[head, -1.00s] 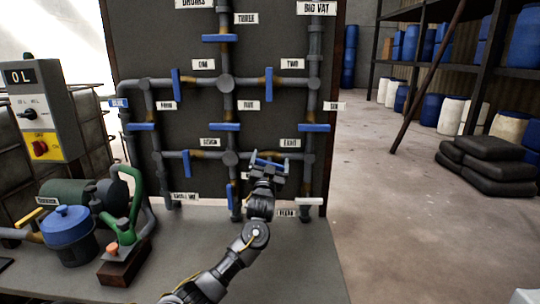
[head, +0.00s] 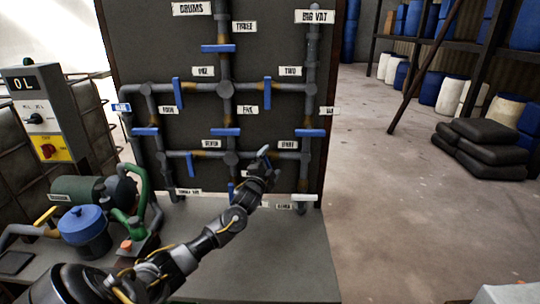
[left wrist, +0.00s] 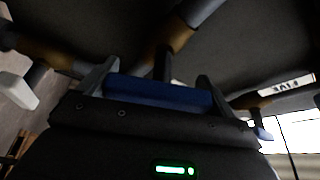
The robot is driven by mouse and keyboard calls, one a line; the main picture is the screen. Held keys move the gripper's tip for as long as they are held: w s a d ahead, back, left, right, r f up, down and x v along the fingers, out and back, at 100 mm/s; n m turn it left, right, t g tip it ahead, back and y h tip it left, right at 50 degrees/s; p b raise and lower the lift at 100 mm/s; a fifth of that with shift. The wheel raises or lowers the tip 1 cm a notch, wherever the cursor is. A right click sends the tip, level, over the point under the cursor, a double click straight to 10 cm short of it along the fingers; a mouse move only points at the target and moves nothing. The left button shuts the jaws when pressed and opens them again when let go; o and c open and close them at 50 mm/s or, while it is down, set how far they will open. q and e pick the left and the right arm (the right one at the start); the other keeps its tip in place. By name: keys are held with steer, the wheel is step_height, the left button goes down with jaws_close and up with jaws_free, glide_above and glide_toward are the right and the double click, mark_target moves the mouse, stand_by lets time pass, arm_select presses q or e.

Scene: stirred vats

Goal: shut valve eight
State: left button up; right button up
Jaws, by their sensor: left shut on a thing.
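Valve eight is on the lower pipe of the dark panel, by its label (head: 287,144). Its blue handle (head: 264,151) is at my left gripper (head: 264,160) and partly hidden by it. The visible part of the handle points up and slants across the pipe. In the left wrist view, the blue handle (left wrist: 160,93) lies between the two fingers of my left gripper (left wrist: 155,88), which is shut on it. My right gripper is not in view.
Other blue handles are close by: a crosswise one (head: 309,132) at upper right and an upright one (head: 190,165) to the left. A blue-lidded pot (head: 84,225) and green-handled device (head: 138,205) stand at left on the bench (head: 290,250). The bench front is clear.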

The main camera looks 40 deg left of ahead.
arm_select(q)
steer(key=m+p, duration=0.2)
steer(key=shift+r+m+g+h, duration=0.15)
steer(key=shift+m+g+h, duration=0.15)
steer(key=shift+g, duration=0.1)
steer(key=shift+f+m+g+p, duration=0.25)
steer(key=shift+m+g+p, duration=0.15)
steer(key=shift+m+p, duration=0.5)
steer(key=shift+f, duration=0.1)
steer(key=o, duration=0.7)
steer(key=shift+s+d, duration=0.2)
steer(key=shift+s, duration=0.25)
steer(key=b+v, duration=0.2)
steer(key=v, duration=0.7)
steer(key=shift+s, duration=0.35)
steer(key=shift+d, duration=0.1)
